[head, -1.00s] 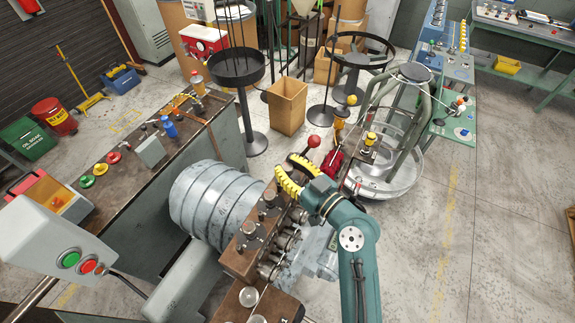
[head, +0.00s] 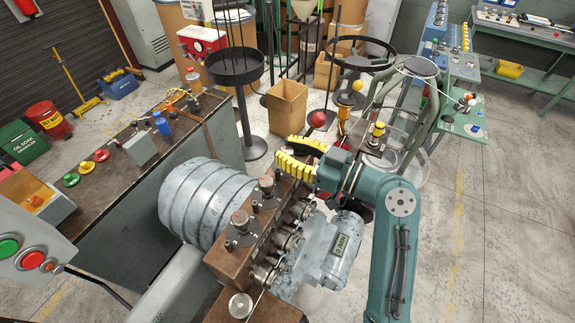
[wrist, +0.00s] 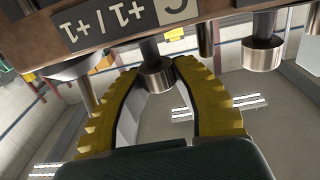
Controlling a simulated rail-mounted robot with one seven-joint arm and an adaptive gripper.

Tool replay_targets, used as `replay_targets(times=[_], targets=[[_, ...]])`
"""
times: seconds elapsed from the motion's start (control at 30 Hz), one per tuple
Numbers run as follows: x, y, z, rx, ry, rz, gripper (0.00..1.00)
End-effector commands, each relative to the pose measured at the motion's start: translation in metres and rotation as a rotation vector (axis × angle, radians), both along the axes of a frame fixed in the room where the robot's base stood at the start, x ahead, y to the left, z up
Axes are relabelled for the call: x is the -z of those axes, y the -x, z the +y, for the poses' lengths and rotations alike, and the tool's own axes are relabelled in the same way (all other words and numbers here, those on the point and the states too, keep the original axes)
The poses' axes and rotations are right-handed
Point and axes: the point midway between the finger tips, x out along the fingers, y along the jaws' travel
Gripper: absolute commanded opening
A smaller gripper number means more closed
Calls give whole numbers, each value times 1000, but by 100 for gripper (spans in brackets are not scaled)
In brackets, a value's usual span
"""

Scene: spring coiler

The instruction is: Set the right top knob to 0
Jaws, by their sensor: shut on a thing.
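My gripper (wrist: 153,76) with yellow ribbed fingers is shut on a short metal cylindrical knob (wrist: 157,82) at the block's edge in the wrist view. In the head view my gripper (head: 284,152) is at the far right end of the brown block (head: 225,266) and hides what it holds. Two more top knobs, one nearer (head: 240,222) and one beside the gripper (head: 266,185), stand upright on the block. In the wrist view another knob (wrist: 262,55) is right of the fingers. A label with "1" marks (wrist: 115,22) is on the block. No zero mark is readable.
A grey ribbed drum (head: 195,200) is left of the block, and a grey motor (head: 340,245) is right of it. A bench (head: 130,185) with coloured buttons stands at the left. A red ball-topped lever (head: 317,119) is just beyond my gripper. Floor is clear at the right.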

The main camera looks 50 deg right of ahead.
Motion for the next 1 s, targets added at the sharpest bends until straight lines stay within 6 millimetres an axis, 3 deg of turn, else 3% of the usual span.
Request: replay_targets(times=[0.03, 0.4, 0.93, 0.97, 1.0], targets=[[7, 0, -1, -30, 3, -3, 0], [2, 0, 0, -206, 0, -1, 0], [-1, 0, 0, -234, -1, 0, 0], [-1, 0, 0, -234, -1, 0, 32], [-1, 0, 0, -234, -1, 0, 40]])
